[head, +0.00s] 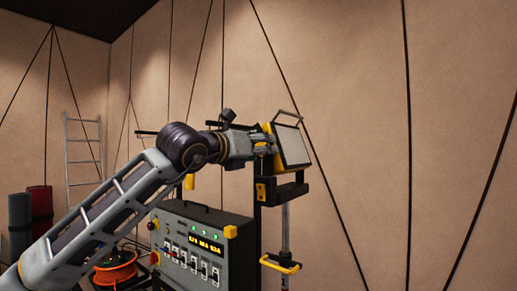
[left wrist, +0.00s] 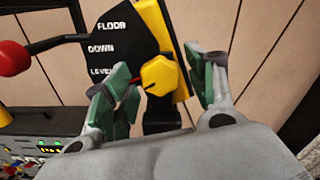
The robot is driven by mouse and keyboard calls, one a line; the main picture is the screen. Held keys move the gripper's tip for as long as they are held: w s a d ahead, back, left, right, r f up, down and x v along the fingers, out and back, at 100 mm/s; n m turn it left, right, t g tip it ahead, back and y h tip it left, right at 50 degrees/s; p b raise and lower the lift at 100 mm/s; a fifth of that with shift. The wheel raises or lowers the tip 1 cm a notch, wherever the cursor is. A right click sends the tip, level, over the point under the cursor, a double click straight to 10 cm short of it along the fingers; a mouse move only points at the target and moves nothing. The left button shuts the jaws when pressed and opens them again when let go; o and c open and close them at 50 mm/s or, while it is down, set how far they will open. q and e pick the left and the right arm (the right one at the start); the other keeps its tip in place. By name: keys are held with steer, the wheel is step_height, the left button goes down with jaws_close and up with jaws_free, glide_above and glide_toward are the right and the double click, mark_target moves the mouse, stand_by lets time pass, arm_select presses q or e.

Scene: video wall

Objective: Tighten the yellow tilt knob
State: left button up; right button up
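The yellow tilt knob (left wrist: 161,75) is a faceted knob on the side of the lamp's yellow-and-black bracket. My left gripper (left wrist: 161,88) is open, with one green-padded finger on each side of the knob and a visible gap to the right finger. I cannot tell whether the left finger touches it. A black plate (left wrist: 108,48) behind it reads FLOOR, DOWN and LEVEL, with a small red mark at its lower edge. In the head view my left gripper (head: 250,143) reaches the back of the lamp (head: 292,146), hiding the knob. My right gripper is not in view.
A black lever with a red ball (left wrist: 12,58) sticks out left of the plate. A control box (head: 203,246) with switches and a lit display stands below my left arm. An orange cable reel (head: 116,268) and a ladder (head: 84,150) are at the left.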

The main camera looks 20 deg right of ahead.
arm_select(q)
steer(key=c, duration=0.9)
